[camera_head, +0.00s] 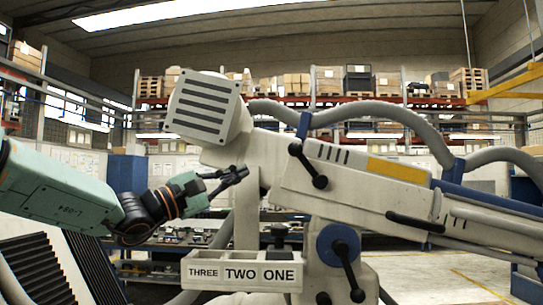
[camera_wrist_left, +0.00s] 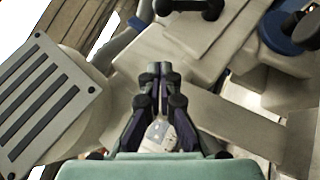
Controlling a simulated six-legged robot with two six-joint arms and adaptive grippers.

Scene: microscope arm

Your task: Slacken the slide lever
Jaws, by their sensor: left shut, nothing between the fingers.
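My left gripper (camera_head: 238,174) reaches in from the left with its dark fingers shut and empty, near the pale machine arm (camera_head: 360,180). In the left wrist view its fingertips (camera_wrist_left: 161,68) meet in front of the pale machine body. A black ball-ended lever (camera_head: 308,166) sits on the arm's side, to the right of the fingertips and apart from them. Another black lever (camera_head: 347,270) is on a blue disc (camera_head: 329,242) lower down; the disc also shows in the left wrist view (camera_wrist_left: 276,35). No label shows which one is the slide lever. My right gripper is out of view.
A slatted grey head (camera_head: 207,105) stands above and left of my gripper. A plate reading THREE TWO ONE (camera_head: 242,272) is below it. A black handle (camera_head: 415,222) and a grey hose (camera_head: 375,110) run along the arm. Open floor (camera_head: 470,275) shows at right.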

